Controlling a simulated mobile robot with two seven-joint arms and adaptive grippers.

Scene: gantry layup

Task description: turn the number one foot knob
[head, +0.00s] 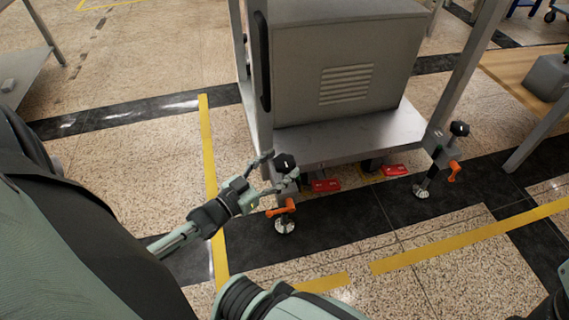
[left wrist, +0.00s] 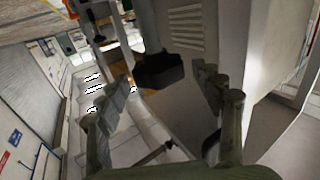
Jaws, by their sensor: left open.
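A black foot knob (head: 285,162) tops the levelling foot (head: 285,225) at the cabinet stand's near left corner. No number shows on it. My left gripper (head: 277,171) is open, with its fingers on either side of this knob in the head view. In the left wrist view the knob (left wrist: 160,70) appears between and beyond the two open fingers (left wrist: 167,98). I cannot tell whether a finger touches it. A second black knob (head: 459,128) tops the foot at the stand's right corner. My right gripper is not in view.
The grey cabinet (head: 345,65) sits on a metal stand (head: 370,138) with upright posts. Orange levers (head: 283,208) stick out at the feet, and red pedals (head: 326,185) lie under the shelf. Yellow tape (head: 209,160) marks the floor, which is clear in front.

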